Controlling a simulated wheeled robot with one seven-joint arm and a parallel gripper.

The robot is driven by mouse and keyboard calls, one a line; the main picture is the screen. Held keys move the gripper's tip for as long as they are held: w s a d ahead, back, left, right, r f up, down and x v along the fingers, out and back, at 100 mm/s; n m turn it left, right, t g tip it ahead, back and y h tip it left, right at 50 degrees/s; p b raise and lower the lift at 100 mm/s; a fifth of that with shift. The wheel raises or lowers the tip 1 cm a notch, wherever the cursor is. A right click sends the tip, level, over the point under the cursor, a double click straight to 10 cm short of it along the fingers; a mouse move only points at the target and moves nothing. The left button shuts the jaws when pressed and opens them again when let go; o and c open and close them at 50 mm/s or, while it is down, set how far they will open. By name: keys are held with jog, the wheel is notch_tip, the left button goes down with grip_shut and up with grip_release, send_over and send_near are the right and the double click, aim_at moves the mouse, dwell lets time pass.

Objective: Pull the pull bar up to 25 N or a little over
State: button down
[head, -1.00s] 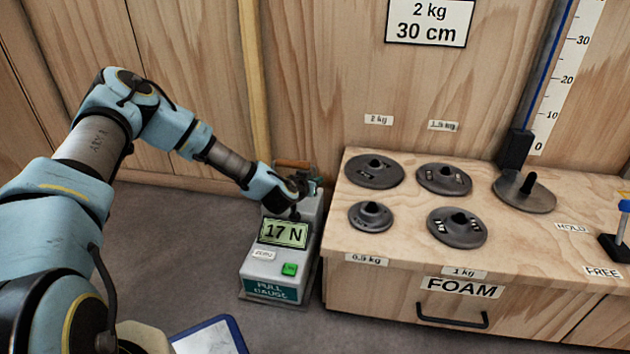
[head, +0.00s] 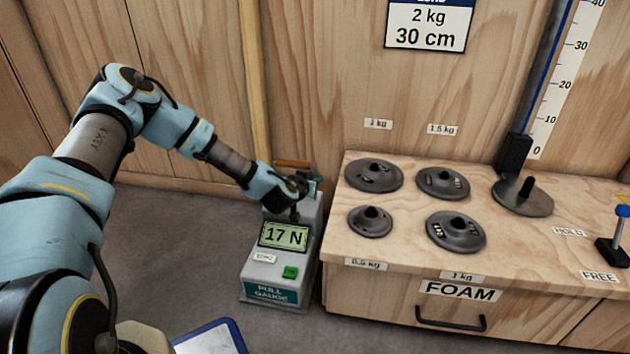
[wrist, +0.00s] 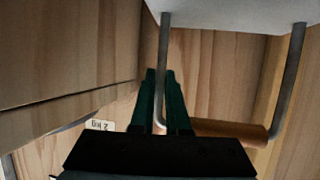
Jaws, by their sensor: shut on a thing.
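The pull gauge (head: 277,262) is a grey box on the floor beside the wooden bench, and its green display (head: 284,235) reads 17 N. The pull bar (head: 293,164) is a brown wooden handle above the back of the gauge, partly hidden by my gripper. In the wrist view the bar (wrist: 232,129) hangs between two grey metal rods. The exact contact is partly hidden.
The bench (head: 400,265) stands close to the right of the gauge, with several dark weight discs (head: 456,231) on top. A plywood wall (head: 330,80) is behind. A blue-edged board (head: 210,340) lies on the floor in front. Grey floor (head: 170,240) is clear left of the gauge.

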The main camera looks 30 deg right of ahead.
aim_at(315, 171)
jog(key=shift+d+r+p, duration=0.1)
jog(key=shift+r+p, duration=0.95)
jog(key=shift+r, duration=0.45)
dwell(0.5)
jog(key=shift+f, duration=0.1)
jog(key=shift+w+f+b, duration=0.1)
jog(key=shift+f+b, duration=1.55)
jog(key=shift+f, duration=0.9)
jog(key=c, duration=1.2)
grip_release()
jog(key=o, duration=0.4)
jog(key=shift+f, duration=0.2)
